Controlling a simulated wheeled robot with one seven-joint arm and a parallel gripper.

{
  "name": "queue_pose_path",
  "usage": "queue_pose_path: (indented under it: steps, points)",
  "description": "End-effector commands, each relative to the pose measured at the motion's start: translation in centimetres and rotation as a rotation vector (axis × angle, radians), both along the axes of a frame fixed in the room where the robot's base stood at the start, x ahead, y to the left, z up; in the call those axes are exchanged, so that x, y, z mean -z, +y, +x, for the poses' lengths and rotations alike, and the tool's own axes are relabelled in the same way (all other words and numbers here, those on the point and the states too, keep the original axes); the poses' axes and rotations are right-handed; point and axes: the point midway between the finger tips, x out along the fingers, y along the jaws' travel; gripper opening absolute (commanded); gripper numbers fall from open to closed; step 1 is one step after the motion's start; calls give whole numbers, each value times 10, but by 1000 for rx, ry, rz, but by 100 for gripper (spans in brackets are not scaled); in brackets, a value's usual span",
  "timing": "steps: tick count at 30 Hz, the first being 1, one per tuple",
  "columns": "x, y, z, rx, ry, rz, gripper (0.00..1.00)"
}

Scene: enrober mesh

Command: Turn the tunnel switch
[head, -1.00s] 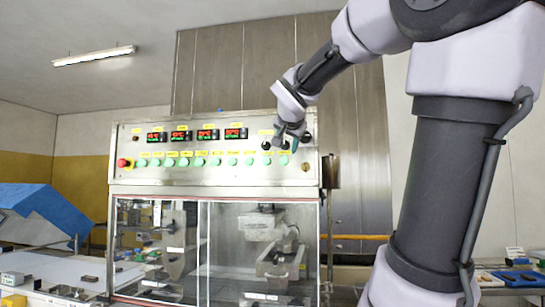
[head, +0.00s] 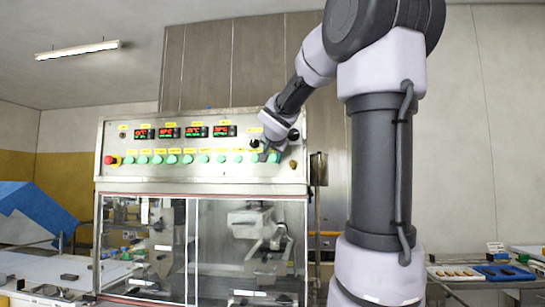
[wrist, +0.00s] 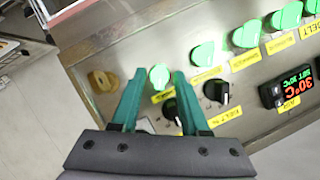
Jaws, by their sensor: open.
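The control panel (head: 205,178) carries a row of green switches, and the tunnel switch's label cannot be read. My gripper (wrist: 159,79) is open, its two teal fingers pointing at the panel. In the wrist view the end green switch (wrist: 159,74) of the row shows between the fingertips; contact cannot be told. In the head view my gripper (head: 270,155) is at the right end of that row and hides part of it. Another green switch (wrist: 203,54) stands beside the right finger. Two black knobs (wrist: 216,91) are close by, one partly hidden behind the right finger.
A brass-coloured lock or knob (wrist: 102,82) is left of my fingers in the wrist view. Red-lit displays (head: 224,131) sit above the switches. A red stop button (head: 111,160) is at the panel's left end. Clear doors (head: 245,250) lie below the panel.

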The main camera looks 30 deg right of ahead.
Motion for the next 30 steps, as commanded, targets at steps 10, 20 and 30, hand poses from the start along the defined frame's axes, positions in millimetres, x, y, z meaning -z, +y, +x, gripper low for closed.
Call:
queue_pose_path:
  steps: [10, 20, 30]
  points:
    - [0, 0, 0, 0, 0, 0, 0]
    - [-1, 0, 0, 1, 24, -34, 0]
    - [-2, 1, 1, 2, 152, -225, 0]
